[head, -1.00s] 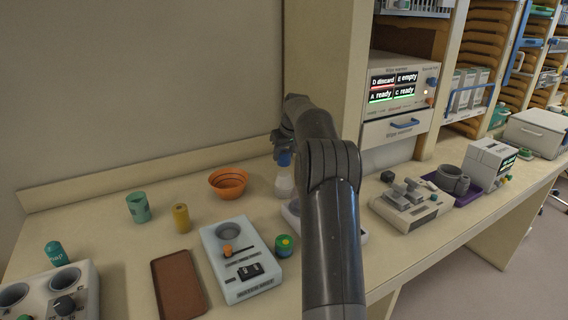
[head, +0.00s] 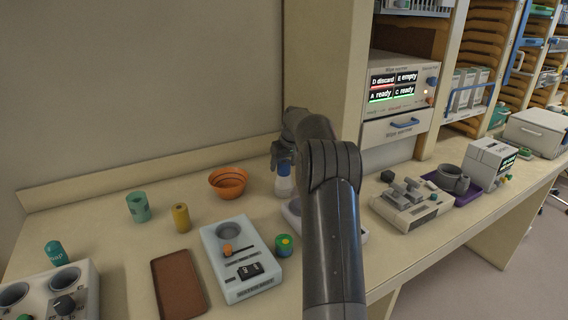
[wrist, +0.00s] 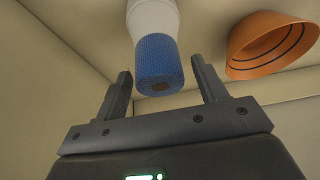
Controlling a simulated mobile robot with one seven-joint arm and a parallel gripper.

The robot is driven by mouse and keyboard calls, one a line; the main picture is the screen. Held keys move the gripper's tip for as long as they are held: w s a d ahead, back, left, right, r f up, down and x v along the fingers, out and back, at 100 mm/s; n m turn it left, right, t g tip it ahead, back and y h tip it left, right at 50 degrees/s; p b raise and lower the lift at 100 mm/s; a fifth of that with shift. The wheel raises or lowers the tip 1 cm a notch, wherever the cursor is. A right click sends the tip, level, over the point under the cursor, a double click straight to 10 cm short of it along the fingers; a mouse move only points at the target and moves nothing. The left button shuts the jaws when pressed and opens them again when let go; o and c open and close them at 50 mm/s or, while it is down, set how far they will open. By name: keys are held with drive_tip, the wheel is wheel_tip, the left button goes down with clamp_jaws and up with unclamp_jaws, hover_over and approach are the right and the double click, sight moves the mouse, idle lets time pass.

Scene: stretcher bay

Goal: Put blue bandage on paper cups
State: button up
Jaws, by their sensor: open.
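The blue bandage (wrist: 158,66) is a textured roll with a hole in its end. In the wrist view it meets the end of the white paper cups (wrist: 153,16) and appears to sit on them. In the head view the white cups (head: 284,187) stand on the counter with the blue bandage (head: 284,169) at their top, partly hidden by my gripper. My gripper (wrist: 162,80) is open, with one finger on each side of the bandage's end. I see gaps between the fingers and the roll.
An orange bowl (head: 228,183) stands left of the cups. A teal cup (head: 138,207) and a yellow cylinder (head: 181,219) stand further left. A light device (head: 240,262) and a brown tray (head: 177,284) lie nearer the front. A grey-topped device (head: 408,203) is at right.

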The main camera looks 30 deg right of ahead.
drive_tip(key=v, duration=1.2)
drive_tip(key=s+a+r, duration=0.4)
drive_tip(key=s+a, duration=0.5)
drive_tip(key=a, duration=0.2)
drive_tip(key=s+a+r, duration=0.4)
drive_tip(key=s+a, duration=0.5)
drive_tip(key=a, duration=0.1)
drive_tip(key=s+a+f, duration=0.3)
drive_tip(key=s, duration=0.5)
drive_tip(key=s+a+f, duration=0.3)
drive_tip(key=s+f, duration=0.1)
drive_tip(key=s, duration=0.4)
drive_tip(key=s+a+f+t, duration=0.1)
drive_tip(key=s+a+f, duration=0.2)
drive_tip(key=s, duration=0.6)
drive_tip(key=shift+a+f, duration=0.2)
drive_tip(key=shift+a, duration=0.3)
